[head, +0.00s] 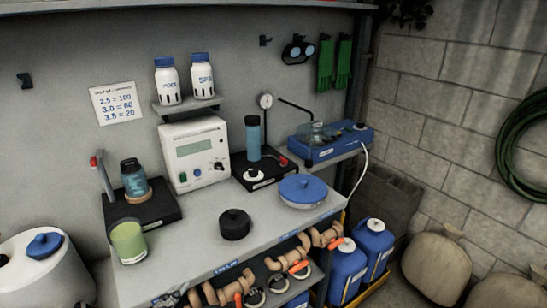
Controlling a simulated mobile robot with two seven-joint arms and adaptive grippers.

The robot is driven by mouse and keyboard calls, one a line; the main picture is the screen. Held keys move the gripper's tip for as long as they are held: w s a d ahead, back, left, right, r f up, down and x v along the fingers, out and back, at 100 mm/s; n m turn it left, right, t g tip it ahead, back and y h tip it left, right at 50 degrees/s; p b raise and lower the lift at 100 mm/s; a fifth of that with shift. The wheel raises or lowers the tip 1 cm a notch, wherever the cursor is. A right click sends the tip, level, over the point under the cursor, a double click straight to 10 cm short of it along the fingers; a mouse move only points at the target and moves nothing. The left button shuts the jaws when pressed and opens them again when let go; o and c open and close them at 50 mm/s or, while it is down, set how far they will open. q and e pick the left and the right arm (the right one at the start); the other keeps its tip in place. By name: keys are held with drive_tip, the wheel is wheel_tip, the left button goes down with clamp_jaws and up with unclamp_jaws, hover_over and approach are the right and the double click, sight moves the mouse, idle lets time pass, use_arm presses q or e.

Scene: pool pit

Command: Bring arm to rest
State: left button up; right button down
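Neither of my grippers and no part of my arms can be made out in the head view. The grey bench (185,262) stands in front of me. On it are a green-filled beaker (128,241) at the front left, a black round lidded thing (235,224) near the middle, and a blue round lid (303,189) at the right. A tall blue cylinder (253,138) stands on another black base (262,171).
A white meter box (195,154) stands at the back, below a small shelf (190,106) with two white bottles. A blue device (330,146) is at the back right. Pipe fittings (289,256) fill the lower shelf. Blue jugs (347,272) stand on the right; a white drum (45,275) is left.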

use_arm(q)
drive_tip(key=s+a+f+n+g+y, duration=0.1)
drive_tip(key=s+f+n+g+y, duration=0.2)
drive_tip(key=s+f+n, duration=0.3)
drive_tip(key=s+a+f+n+g+y, duration=0.2)
drive_tip(key=s+f+n+g, duration=0.3)
drive_tip(key=s+f, duration=0.9)
wheel_tip(320, 180, down, 4)
drive_tip(key=shift+s+a+r+n+y+p, duration=0.1)
drive_tip(key=shift+s+a+n+y+p, duration=0.2)
drive_tip(key=shift+n+y, duration=0.6)
drive_tip(key=shift+w, duration=0.15)
